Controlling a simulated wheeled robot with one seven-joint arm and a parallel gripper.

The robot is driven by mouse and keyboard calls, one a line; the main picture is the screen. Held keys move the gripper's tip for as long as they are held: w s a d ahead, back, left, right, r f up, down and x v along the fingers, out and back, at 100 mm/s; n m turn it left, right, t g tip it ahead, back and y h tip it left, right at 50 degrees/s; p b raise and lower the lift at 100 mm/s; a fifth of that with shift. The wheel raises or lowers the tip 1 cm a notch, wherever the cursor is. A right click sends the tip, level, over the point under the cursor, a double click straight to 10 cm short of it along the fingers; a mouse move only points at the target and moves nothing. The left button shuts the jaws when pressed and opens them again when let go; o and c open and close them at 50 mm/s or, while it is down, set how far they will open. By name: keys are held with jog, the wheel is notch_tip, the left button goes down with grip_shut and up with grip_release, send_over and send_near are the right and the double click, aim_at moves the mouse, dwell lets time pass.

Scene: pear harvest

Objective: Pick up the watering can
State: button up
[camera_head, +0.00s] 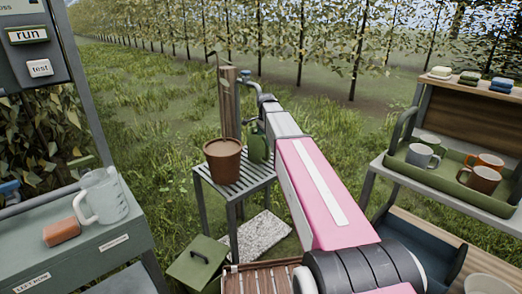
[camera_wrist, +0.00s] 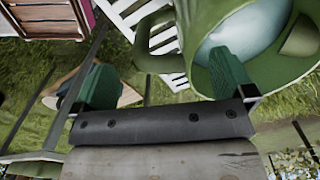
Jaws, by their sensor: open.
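The green watering can (camera_head: 258,145) stands on a grey slatted stand (camera_head: 246,178) beside a terracotta pot, partly hidden behind my arm in the head view. In the wrist view the can (camera_wrist: 275,112) fills the upper right, close to the camera, with its opening towards me. Its looped handle (camera_wrist: 143,48) shows left of the opening. My gripper (camera_wrist: 163,62) is open, with its green fingers wide apart. The right finger overlaps the can's opening, and the handle appears between the fingers. I cannot tell whether either finger touches the can. My fingers are not clear in the head view.
The terracotta pot (camera_head: 223,160) stands left of the can on the same stand. A wooden post (camera_head: 230,102) with a tap rises behind. A shelf with mugs in a green tray (camera_head: 438,172) is at right. A bench with a clear jug (camera_head: 104,196) is at left.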

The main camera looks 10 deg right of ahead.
aim_at(261, 147)
jog(key=shift+f, duration=1.45)
grip_shut()
jog(key=shift+w, duration=0.1)
